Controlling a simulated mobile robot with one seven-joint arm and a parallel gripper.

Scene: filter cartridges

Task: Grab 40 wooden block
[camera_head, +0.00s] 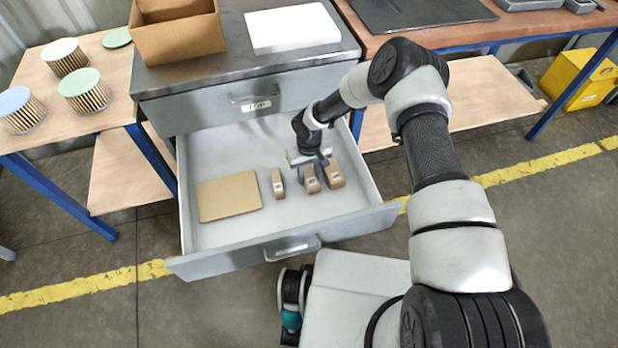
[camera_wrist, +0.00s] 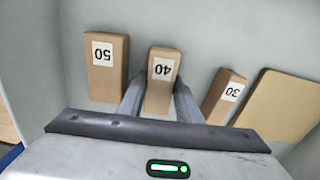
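The wooden block labelled 40 (camera_wrist: 162,75) stands in the open drawer between two similar blocks; it also shows in the head view (camera_head: 311,184). My gripper (camera_head: 312,160) reaches down into the drawer over it. In the wrist view my gripper's two fingers (camera_wrist: 160,98) lie one on each side of the 40 block, very close to its sides. I cannot tell whether they press on it.
The block labelled 50 (camera_wrist: 106,70) and the block labelled 30 (camera_wrist: 224,95) stand on either side. A flat brown board (camera_head: 229,197) lies in the drawer (camera_head: 240,245). A cardboard box (camera_head: 178,38) and white slab (camera_head: 291,28) sit on top of the cabinet.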

